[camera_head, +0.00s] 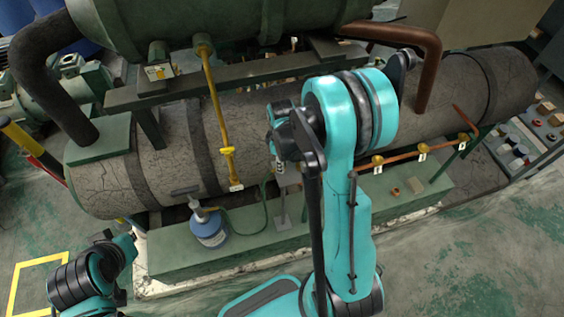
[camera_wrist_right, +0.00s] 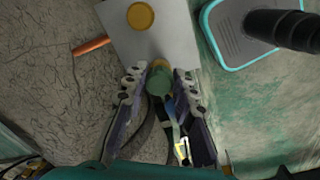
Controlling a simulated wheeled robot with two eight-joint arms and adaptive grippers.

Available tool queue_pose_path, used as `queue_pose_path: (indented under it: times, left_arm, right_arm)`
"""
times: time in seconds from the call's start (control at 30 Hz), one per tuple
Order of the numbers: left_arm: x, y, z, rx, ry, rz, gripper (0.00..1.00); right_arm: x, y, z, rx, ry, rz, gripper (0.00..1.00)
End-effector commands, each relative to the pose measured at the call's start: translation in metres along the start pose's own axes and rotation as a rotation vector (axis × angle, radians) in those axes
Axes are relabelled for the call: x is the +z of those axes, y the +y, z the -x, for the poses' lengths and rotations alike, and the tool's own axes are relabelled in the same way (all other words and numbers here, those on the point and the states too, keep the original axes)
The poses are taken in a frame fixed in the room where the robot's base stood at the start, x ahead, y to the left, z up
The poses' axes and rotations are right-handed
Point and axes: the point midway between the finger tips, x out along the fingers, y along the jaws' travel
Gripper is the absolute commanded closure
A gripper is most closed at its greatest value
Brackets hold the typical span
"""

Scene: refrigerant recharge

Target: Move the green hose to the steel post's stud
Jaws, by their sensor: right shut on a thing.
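The green hose (camera_head: 265,208) runs from the top of a blue canister (camera_head: 209,230) along the green base and up toward my right gripper (camera_head: 280,148). In the right wrist view, my right gripper (camera_wrist_right: 160,82) is shut on the hose's round green end (camera_wrist_right: 158,84), with a tagged blue piece hanging between the fingers. The steel post (camera_head: 283,208) stands on the base just below that gripper, with a small plate on top; its stud is not clear. A grey plate with a round brass piece (camera_wrist_right: 141,16) lies ahead of the fingertips. My left gripper is not visible; only part of its arm shows.
A large cracked grey cylinder (camera_head: 170,150) lies behind the base (camera_head: 240,245). A yellow pipe (camera_head: 217,105) with a valve descends in front of it. A copper line (camera_head: 400,155) with several brass valves is at the right. Open floor lies in front.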

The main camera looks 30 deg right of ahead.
Motion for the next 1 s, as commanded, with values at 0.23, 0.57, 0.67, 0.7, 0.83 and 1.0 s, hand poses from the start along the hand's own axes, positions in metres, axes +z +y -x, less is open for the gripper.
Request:
queue_pose_path:
  times: [0.23,0.57,0.67,0.7,0.83,1.0]
  left_arm:
    - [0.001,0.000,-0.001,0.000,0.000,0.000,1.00]
    - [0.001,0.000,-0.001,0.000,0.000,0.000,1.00]
    - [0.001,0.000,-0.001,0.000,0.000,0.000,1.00]
    - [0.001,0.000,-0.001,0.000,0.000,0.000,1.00]
    - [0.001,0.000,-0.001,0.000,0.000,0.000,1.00]
    - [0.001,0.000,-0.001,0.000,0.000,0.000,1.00]
  right_arm:
    - [0.000,0.000,-0.002,0.000,0.000,0.000,0.50]
    - [0.000,0.000,0.002,0.000,0.000,0.000,0.50]
    - [0.000,0.000,0.014,0.000,0.000,0.000,0.50]
    - [0.000,0.000,0.021,0.000,0.000,0.000,0.50]
    - [0.000,0.000,0.050,0.000,0.000,0.000,0.50]
    - [0.000,0.000,0.086,0.000,0.000,0.000,0.50]
